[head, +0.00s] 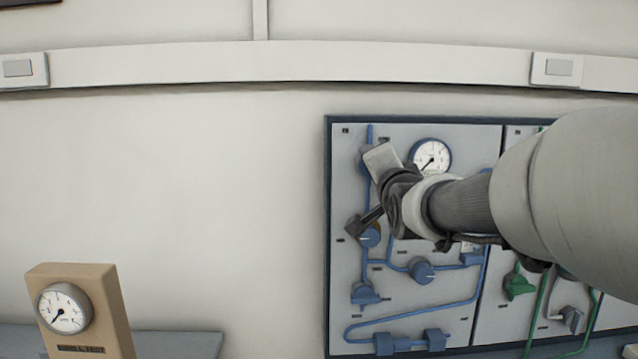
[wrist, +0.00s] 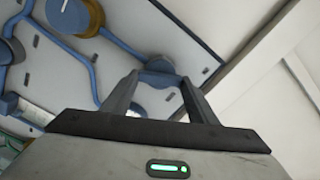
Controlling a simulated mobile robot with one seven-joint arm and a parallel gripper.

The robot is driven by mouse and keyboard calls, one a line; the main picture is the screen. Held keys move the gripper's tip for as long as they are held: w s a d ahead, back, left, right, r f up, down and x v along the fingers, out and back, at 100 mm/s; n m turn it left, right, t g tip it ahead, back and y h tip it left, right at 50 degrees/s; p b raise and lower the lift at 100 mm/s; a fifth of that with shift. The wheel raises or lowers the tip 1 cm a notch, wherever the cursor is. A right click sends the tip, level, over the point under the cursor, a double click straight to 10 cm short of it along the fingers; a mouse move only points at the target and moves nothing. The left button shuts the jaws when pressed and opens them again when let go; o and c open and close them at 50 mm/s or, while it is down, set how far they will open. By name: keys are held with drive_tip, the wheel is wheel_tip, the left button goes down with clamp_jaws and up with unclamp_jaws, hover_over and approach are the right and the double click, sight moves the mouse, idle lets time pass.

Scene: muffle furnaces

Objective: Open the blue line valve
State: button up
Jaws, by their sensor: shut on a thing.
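In the wrist view my gripper (wrist: 159,80) has its two dark fingers shut on a blue valve handle (wrist: 158,65), which shows between and just beyond the fingertips. It appears to be the upper handle (head: 364,165) on the blue line in the head view, at the panel's upper left; my gripper (head: 381,160) partly covers it there. The blue line (head: 371,133) runs from the panel's top edge down through this handle. The exact contact and the handle's angle are hard to see.
The panel (head: 342,200) also carries a gauge (head: 430,157), a blue knob with a white mark (head: 369,236), another blue knob (head: 422,271) and a green valve (head: 518,284). My arm covers its upper right. A boxed gauge (head: 64,308) stands lower left. The wall left of the panel is clear.

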drive_tip(key=shift+f+m+b, duration=0.15)
drive_tip(key=shift+m+b, duration=2.65)
drive_tip(key=o, duration=1)
drive_tip(key=shift+o, duration=0.2)
drive_tip(key=shift+s, duration=0.1)
drive_tip(key=s+p, duration=0.1)
drive_tip(key=s, duration=1.6)
drive_tip(key=shift+s+p, duration=0.15)
drive_tip(key=shift+p, duration=0.2)
